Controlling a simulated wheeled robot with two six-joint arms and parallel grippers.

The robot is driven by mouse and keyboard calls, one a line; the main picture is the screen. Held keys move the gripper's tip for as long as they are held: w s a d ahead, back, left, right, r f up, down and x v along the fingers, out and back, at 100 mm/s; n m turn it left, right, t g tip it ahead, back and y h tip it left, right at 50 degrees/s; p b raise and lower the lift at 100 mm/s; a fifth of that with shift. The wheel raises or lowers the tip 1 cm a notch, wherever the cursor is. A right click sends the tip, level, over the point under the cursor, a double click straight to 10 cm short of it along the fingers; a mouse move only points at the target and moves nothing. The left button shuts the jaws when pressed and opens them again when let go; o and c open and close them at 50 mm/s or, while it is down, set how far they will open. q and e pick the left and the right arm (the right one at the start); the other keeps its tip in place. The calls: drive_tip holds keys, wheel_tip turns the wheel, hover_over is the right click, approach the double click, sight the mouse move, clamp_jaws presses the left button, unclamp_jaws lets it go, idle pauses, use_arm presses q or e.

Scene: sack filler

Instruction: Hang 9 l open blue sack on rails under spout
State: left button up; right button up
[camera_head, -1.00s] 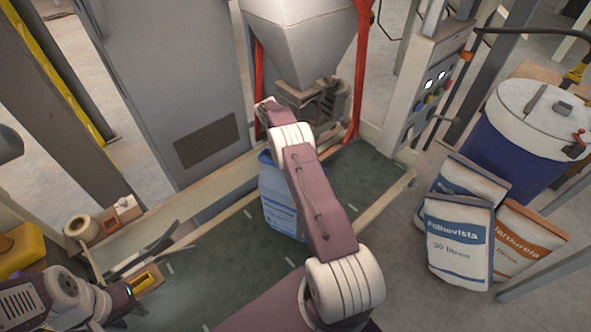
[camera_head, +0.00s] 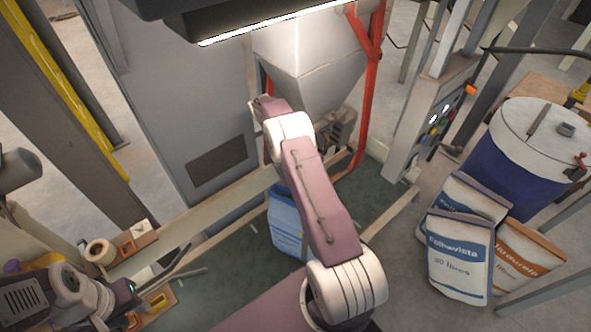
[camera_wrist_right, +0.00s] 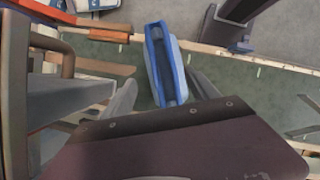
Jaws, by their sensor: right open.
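The blue and white sack (camera_head: 285,222) stands on the green belt below the hopper, partly covered by my right arm. In the right wrist view its open blue mouth (camera_wrist_right: 165,62) faces the camera. My right gripper (camera_wrist_right: 163,96) is open, with one finger on each side of the sack's near end. I cannot tell whether they touch it. In the head view my right arm hides this gripper. The grey hopper (camera_head: 305,58) is above; its spout and the rails are mostly hidden behind my arm. My left gripper (camera_head: 188,262) is open and empty at the lower left.
Filled sacks (camera_head: 458,258) stand on the floor at right, beside a blue drum (camera_head: 515,160). A control post (camera_head: 425,125) and red frame bars (camera_head: 368,95) flank the hopper. A tape roll (camera_head: 99,251) lies at left. A lit lamp (camera_head: 265,25) hangs at the top.

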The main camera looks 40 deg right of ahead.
drive_tip(key=s+a+r+m+t+y, duration=0.1)
drive_tip(key=s+a+r+t, duration=0.1)
drive_tip(key=s+a+r, duration=0.3)
drive_tip(key=s+a+r+m+t, duration=0.1)
drive_tip(key=a+r+m, duration=0.15)
drive_tip(key=a, duration=0.55)
drive_tip(key=s+a+r+m+t+y, duration=0.1)
drive_tip(key=s+a, duration=0.2)
drive_tip(key=s, duration=0.4)
drive_tip(key=s+a+r+m+t, duration=0.1)
drive_tip(key=s+a, duration=0.2)
drive_tip(key=s, duration=0.3)
use_arm(q)
wheel_tip(320, 180, down, 14)
drive_tip(key=b, duration=1.5)
drive_tip(key=shift+s+f, duration=0.15)
use_arm(e)
wheel_tip(320, 180, down, 15)
drive_tip(key=shift+w+f, duration=0.15)
